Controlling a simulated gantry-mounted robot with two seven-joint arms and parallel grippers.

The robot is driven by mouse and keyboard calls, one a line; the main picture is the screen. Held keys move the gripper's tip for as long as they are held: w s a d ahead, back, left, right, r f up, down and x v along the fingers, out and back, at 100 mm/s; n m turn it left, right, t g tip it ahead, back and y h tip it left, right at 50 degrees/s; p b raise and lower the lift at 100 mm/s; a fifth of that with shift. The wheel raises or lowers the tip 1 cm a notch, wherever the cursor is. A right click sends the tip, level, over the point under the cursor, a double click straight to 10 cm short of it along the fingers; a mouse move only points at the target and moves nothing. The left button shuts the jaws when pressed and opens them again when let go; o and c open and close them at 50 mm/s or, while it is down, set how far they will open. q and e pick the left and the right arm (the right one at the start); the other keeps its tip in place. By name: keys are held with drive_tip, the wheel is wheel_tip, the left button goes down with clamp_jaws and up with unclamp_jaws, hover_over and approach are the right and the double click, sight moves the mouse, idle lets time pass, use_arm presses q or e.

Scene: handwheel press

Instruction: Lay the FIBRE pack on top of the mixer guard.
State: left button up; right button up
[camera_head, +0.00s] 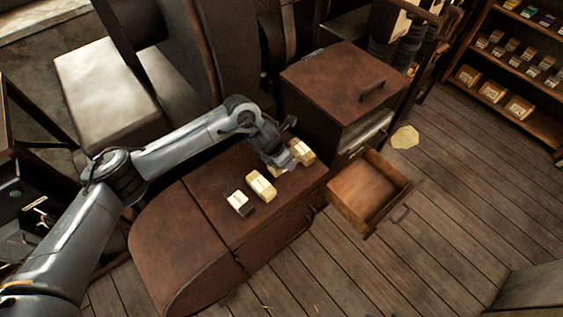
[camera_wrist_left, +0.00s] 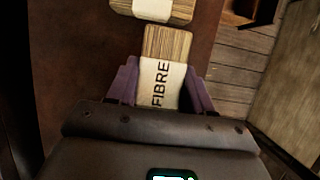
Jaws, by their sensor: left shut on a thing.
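The FIBRE pack (camera_wrist_left: 165,75), a tan striped block with a pale paper band lettered FIBRE, is between the purple fingers of my left gripper (camera_wrist_left: 160,98) in the left wrist view. The gripper is shut on it. In the head view my left gripper (camera_head: 287,160) is low over the right end of a brown metal cabinet top and hides much of the pack. I cannot tell whether the pack touches the top. No label marks the mixer guard; a rounded brown metal cover (camera_head: 175,245) adjoins the cabinet at left. My right gripper is not in view.
A dark pack (camera_head: 239,203) and a yellowish pack (camera_head: 262,185) lie on the cabinet top; another (camera_head: 303,150) is just beyond my gripper. An open, empty drawer (camera_head: 347,205) juts out at right. A brown box with a handle (camera_head: 340,78) stands behind. Shelves are far right.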

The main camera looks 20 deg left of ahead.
use_arm(q)
drive_tip(key=shift+w+a+f, duration=0.65)
drive_tip(key=shift+w, duration=0.25)
drive_tip(key=shift+f, duration=2.05)
drive_tip(key=o, duration=1.2)
drive_tip(key=shift+c, duration=0.2)
